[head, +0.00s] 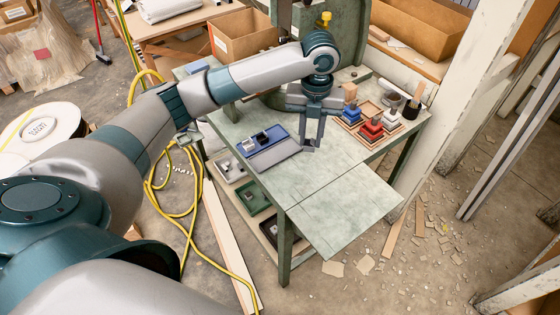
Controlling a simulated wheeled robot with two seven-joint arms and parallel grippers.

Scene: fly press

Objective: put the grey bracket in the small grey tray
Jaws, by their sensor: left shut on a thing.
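My left gripper (311,149) points down over the green press table, just right of the trays. Its fingers are shut on a small grey piece, mostly hidden between the tips, which looks like the grey bracket. A shallow grey tray (278,156) lies on the table to the left of the fingertips. It touches or nearly touches a blue tray (284,132) behind it, which holds small black and silver pieces (262,138). I cannot tell whether the fingertips are clear of the tabletop. My right gripper is not in view.
The table (335,205) is bare at the front right. Red, blue and black items (371,130) stand in wooden holders at the right, with a dark cup (411,110) nearby. The green press (350,35) rises behind. Trays (258,195) lie on the lower shelf.

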